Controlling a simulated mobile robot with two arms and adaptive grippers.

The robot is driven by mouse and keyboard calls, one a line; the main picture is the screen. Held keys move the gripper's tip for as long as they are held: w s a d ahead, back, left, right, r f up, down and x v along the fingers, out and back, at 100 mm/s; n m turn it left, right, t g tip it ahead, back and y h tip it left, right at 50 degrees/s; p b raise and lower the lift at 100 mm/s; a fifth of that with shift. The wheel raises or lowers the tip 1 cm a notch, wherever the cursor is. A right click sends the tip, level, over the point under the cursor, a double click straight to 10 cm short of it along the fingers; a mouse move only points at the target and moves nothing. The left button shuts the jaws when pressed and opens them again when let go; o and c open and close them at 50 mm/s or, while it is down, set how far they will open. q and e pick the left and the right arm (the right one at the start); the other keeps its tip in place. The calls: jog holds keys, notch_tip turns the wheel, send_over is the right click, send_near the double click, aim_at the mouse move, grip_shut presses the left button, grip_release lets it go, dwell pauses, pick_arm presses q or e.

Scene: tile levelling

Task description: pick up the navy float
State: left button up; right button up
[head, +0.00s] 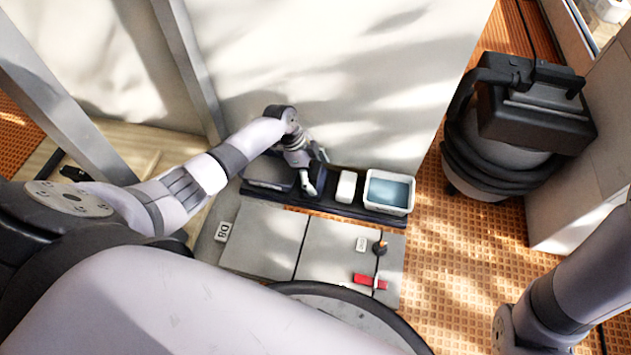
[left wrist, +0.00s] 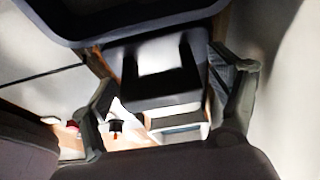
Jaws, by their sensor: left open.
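A dark block, which I take for the navy float (left wrist: 160,94), lies between the two fingers of my left gripper in the left wrist view. A pale patch shows at its upper side there. My left gripper (head: 315,174) is open above the dark strip, and its fingers also show in the left wrist view (left wrist: 172,98). I cannot tell whether they touch the block. In the head view the gripper and wrist hide most of the block. My right gripper is out of view; only part of that arm shows at the lower right.
On the dark strip (head: 338,208) stand a grey box (head: 268,172), a white block (head: 346,186) and a white tub (head: 408,206) with blue contents. Grey tiles (head: 262,240) in front carry a red piece (head: 371,282) and an orange-black knob (head: 380,247). A vacuum (head: 510,130) stands right.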

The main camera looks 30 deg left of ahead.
pick_arm(q)
jog(key=shift+c, duration=0.6)
jog(key=c, duration=1.3)
jog(key=shift+r, duration=0.1)
